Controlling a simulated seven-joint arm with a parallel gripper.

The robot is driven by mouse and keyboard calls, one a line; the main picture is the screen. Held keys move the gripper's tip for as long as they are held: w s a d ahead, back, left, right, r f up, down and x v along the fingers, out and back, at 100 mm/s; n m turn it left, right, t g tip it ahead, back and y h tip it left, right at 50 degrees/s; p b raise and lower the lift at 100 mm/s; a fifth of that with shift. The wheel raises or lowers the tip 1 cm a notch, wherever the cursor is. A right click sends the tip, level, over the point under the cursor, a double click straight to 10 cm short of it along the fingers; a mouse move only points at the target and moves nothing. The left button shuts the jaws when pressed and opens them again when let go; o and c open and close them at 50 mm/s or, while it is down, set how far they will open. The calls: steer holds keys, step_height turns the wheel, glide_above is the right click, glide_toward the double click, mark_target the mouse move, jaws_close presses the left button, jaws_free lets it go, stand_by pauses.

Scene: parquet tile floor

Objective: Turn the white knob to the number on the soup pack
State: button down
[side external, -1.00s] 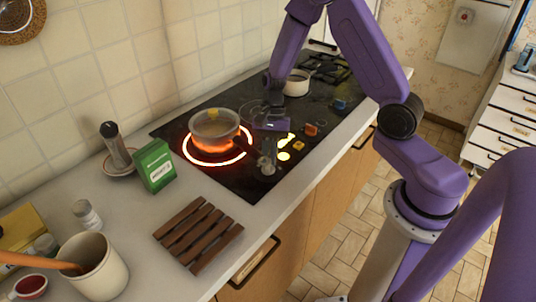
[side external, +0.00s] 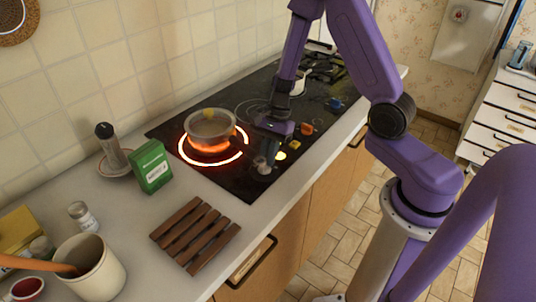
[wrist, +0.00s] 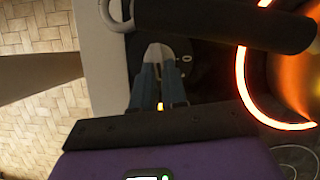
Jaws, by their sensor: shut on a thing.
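The white knob (wrist: 157,54) sits at the near front of the black hob, by the lit burner. It is partly covered by my fingers, and it also shows in the side view (side external: 262,165). My gripper (wrist: 160,76) reaches down over it, its two fingers shut on the knob's sides. In the side view my gripper (side external: 268,153) stands upright above the knob. The green soup pack (side external: 151,167) stands on the counter left of the hob. Its white label is too small to read. The numbers around the knob are mostly hidden or unreadable.
A pot (side external: 210,127) sits on the red glowing burner (side external: 190,158); its dark handle (wrist: 225,22) passes close to my fingers. Yellow (side external: 293,143), orange (side external: 307,129) and blue (side external: 334,103) knobs line the hob. A wooden trivet (side external: 196,236) lies on the counter.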

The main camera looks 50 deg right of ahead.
steer(key=c, duration=1.2)
jaws_free()
steer(key=shift+o, duration=0.2)
steer(key=s+v, duration=0.1)
steer(key=v, duration=1.6)
steer(key=shift+w+d+r, duration=0.15)
steer(key=shift+w+r, duration=0.05)
steer(key=shift+w, duration=0.3)
